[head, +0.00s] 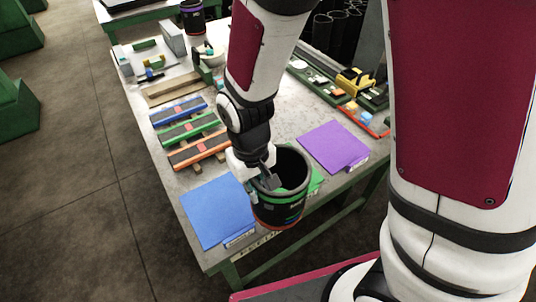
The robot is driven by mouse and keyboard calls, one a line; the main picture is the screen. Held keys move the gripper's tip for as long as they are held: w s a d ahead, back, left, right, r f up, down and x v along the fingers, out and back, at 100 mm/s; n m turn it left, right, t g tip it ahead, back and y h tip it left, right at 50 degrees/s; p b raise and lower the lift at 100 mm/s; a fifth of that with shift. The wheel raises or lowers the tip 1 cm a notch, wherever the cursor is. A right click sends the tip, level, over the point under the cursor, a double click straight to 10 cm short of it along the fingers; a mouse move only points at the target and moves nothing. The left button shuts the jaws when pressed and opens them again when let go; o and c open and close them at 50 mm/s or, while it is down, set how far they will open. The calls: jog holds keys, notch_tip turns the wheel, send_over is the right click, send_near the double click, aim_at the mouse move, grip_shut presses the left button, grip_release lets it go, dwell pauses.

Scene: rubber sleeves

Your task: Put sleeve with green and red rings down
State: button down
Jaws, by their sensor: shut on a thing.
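The black sleeve with green and red rings (278,210) is an upright, open-topped tube near the table's front edge. A green mat (316,181) shows partly behind the sleeve, between a blue mat (212,210) on the left and a purple mat (332,147) on the right. The sleeve's lower end overlaps the table's front edge in the picture. I cannot tell whether it touches anything below.
Striped racks (190,135) in blue, green and orange lie left of my arm. Another dark sleeve with a purple ring (193,18) stands at the back. A red-edged tray with small parts (340,92) is on the right. Bare table (285,120) lies between.

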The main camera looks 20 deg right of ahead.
jog(key=w+d+f, duration=0.2)
jog(key=w+d, duration=0.1)
jog(key=w, duration=0.4)
jog(key=w+d+f+p, duration=0.1)
jog(key=w+d+f, duration=0.2)
jog(key=w, duration=0.5)
jog(key=shift+d, duration=0.15)
jog(key=c, duration=1.8)
grip_release()
jog(key=shift+f, duration=0.1)
jog(key=shift+o, duration=0.2)
notch_tip(320, 180, up, 12)
jog(key=r+b, duration=0.1)
jog(key=b, duration=0.1)
jog(key=s+d+r+m+t, duration=0.2)
jog(key=s+d+r+t, duration=0.1)
jog(key=s+r, duration=0.75)
jog(key=s+d+r+m+t, duration=0.1)
jog(key=s+d+r+t, duration=0.1)
jog(key=s+r, duration=0.5)
jog(key=shift+s+d+r+m+t, duration=0.25)
jog(key=shift+s+d, duration=0.25)
jog(key=shift+s, duration=1.6)
